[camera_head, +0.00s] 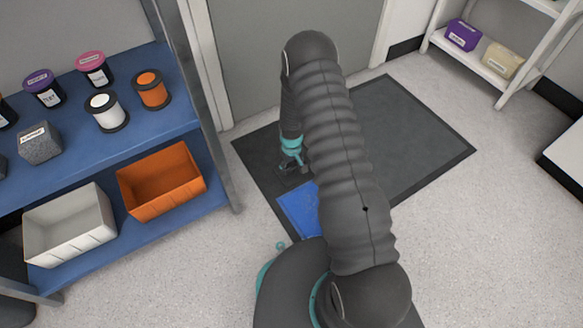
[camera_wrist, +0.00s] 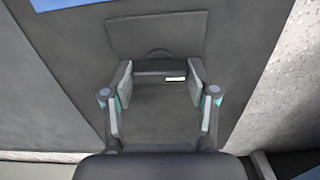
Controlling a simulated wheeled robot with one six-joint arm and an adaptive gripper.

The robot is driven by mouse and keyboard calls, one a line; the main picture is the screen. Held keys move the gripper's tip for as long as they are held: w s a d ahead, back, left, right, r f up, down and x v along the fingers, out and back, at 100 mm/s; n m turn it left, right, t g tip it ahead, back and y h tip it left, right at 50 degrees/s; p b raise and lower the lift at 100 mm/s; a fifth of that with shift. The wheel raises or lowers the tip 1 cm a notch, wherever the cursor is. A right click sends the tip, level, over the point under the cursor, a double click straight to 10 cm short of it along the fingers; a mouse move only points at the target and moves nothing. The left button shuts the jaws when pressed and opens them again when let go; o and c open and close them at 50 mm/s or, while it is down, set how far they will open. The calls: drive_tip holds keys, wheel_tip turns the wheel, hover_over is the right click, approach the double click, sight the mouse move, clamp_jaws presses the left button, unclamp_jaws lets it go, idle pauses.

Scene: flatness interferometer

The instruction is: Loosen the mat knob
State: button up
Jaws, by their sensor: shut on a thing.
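My gripper (camera_head: 292,166) is low over the dark mat (camera_head: 425,140), at its left part by the grey door. In the wrist view my gripper (camera_wrist: 160,80) has its two fingertips on either side of a dark grey block, which I take to be the mat knob (camera_wrist: 150,67). It is shut on this block. A small white label shows near the right fingertip. A flat dark plate (camera_wrist: 155,32) lies just beyond the block on the mat. In the head view the gripper and arm hide the knob.
A blue panel (camera_head: 300,212) lies on the mat beside my arm. A blue shelf unit (camera_head: 100,145) at the left holds jars, an orange bin (camera_head: 160,182) and a white bin (camera_head: 70,228). A white rack (camera_head: 470,60) stands at the back right.

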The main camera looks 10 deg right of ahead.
sight(291, 167)
idle(0.5)
drive_tip(key=o, duration=1.2)
drive_tip(key=shift+c, duration=0.2)
wheel_tip(291, 167, up, 12)
